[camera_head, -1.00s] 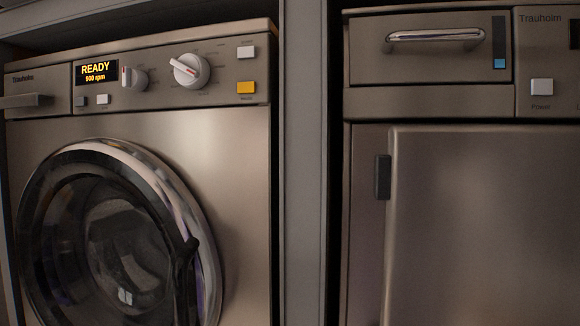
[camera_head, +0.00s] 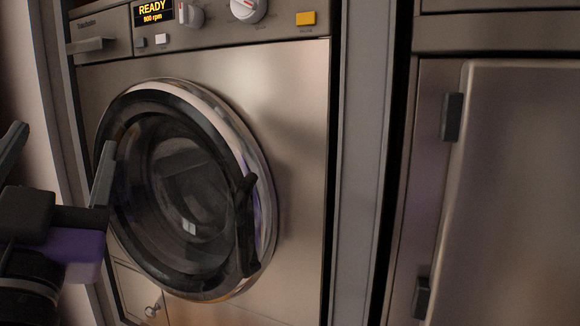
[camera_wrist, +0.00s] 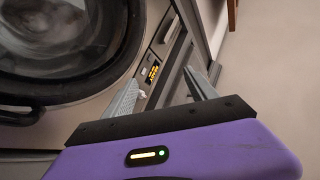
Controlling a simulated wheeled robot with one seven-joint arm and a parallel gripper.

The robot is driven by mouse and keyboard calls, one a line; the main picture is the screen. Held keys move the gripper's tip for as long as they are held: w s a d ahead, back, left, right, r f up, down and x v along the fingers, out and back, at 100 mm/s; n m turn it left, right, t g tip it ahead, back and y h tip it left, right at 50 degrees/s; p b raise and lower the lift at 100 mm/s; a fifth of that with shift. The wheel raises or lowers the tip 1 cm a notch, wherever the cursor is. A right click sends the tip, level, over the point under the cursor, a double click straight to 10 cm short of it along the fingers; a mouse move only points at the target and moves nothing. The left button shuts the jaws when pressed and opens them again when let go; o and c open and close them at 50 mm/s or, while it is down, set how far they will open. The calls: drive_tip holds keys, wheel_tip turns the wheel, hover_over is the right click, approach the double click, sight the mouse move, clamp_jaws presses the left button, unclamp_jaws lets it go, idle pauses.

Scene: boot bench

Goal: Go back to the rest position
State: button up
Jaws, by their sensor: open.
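My gripper (camera_head: 62,165) is at the left edge of the head view, in front of the washing machine's left side. Its two grey fingers stand apart with nothing between them. The wrist view also shows the gripper (camera_wrist: 165,90), open and empty, with the machine's panel beyond the fingers. The washing machine (camera_head: 300,150) has a round dark glass door (camera_head: 180,190) with a chrome rim, and the door looks shut. Its display (camera_head: 153,11) reads READY, 900 rpm. The wrist view shows part of the round door (camera_wrist: 60,40) at upper left.
A second metal appliance (camera_head: 520,180) with dark hinges stands to the right, behind a grey upright panel (camera_head: 365,160). A small hatch with a round knob (camera_head: 152,311) is at the machine's lower left. The wrist view shows clear pale floor (camera_wrist: 275,70) at right.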

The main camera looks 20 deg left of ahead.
drive_tip(key=w+d+f+n+g, duration=0.15)
drive_tip(key=d+f, duration=0.25)
drive_tip(key=f, duration=0.4)
drive_tip(key=w+d+f+n, duration=0.25)
drive_tip(key=d+f, duration=0.25)
drive_tip(key=f, duration=0.3)
drive_tip(key=s+d+f+h, duration=0.2)
drive_tip(key=s+d+f, duration=0.1)
drive_tip(key=d+f, duration=1.15)
drive_tip(key=s+d+f+m+t+h, duration=0.1)
drive_tip(key=s+d+f+h, duration=0.25)
drive_tip(key=d, duration=0.65)
drive_tip(key=s+d+f+m+h, duration=0.25)
drive_tip(key=s+d+f, duration=0.25)
drive_tip(key=d, duration=0.4)
drive_tip(key=s+d+f+m+g+h, duration=0.2)
drive_tip(key=s+d+f+h, duration=0.1)
drive_tip(key=s+d, duration=0.2)
drive_tip(key=s+d+f+m+g+h, duration=0.1)
drive_tip(key=s+d+f+h, duration=0.2)
drive_tip(key=s, duration=0.5)
drive_tip(key=d+f, duration=0.1)
drive_tip(key=d, duration=0.1)
drive_tip(key=shift+d+m+g+h, duration=0.3)
drive_tip(key=shift+m+g+h, duration=0.05)
drive_tip(key=shift+h, duration=0.05)
drive_tip(key=shift+r, duration=0.1)
drive_tip(key=shift+c, duration=0.5)
